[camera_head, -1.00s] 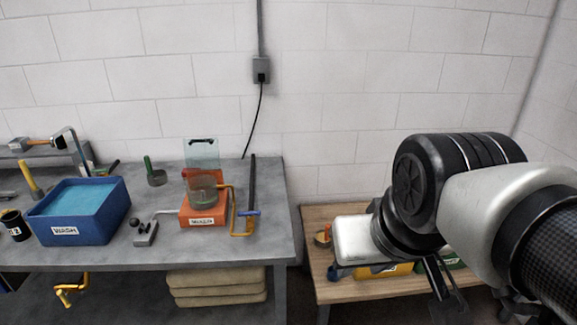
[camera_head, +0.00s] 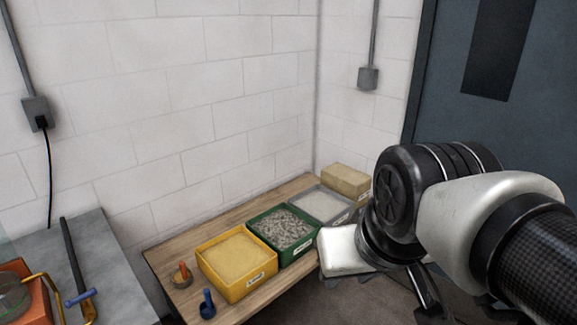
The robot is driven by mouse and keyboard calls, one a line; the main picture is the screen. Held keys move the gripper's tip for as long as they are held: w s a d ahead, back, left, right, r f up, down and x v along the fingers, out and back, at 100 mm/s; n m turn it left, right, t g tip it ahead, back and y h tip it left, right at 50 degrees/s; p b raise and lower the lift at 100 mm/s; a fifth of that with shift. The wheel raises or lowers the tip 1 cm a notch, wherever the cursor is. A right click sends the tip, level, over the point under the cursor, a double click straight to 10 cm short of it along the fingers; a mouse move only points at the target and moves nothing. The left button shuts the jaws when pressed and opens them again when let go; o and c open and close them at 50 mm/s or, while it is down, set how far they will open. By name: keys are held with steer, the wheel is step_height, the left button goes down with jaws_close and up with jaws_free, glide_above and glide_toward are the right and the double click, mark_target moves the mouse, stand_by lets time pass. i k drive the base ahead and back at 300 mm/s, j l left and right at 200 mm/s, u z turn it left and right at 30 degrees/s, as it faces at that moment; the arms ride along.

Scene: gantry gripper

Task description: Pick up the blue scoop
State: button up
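The blue scoop (camera_head: 207,304) stands near the front left edge of the wooden table, its handle pointing up. It is left of the yellow bin, with a small gap. My arm comes in from the right, and my gripper (camera_head: 432,312) hangs low beside the table's right end, well apart from the scoop. Only part of the gripper shows, and its fingertips are cut off or too dark to read.
An orange-handled scoop (camera_head: 182,275) stands behind the blue one. A yellow bin (camera_head: 234,291), a green bin (camera_head: 298,257) and a grey bin (camera_head: 340,219) stand in a row, with a tan block (camera_head: 346,181) behind. A grey workbench (camera_head: 110,260) is at left.

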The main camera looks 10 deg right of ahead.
mark_target(207, 308)
steer(key=z, duration=0.35)
steer(key=u, duration=2.25)
steer(key=z, duration=1.05)
steer(key=i+j, duration=0.3)
steer(key=i+j+u, duration=0.1)
steer(key=i+j, duration=0.2)
steer(key=j, duration=0.25)
steer(key=i+j+u, duration=0.25)
steer(key=z, duration=0.2)
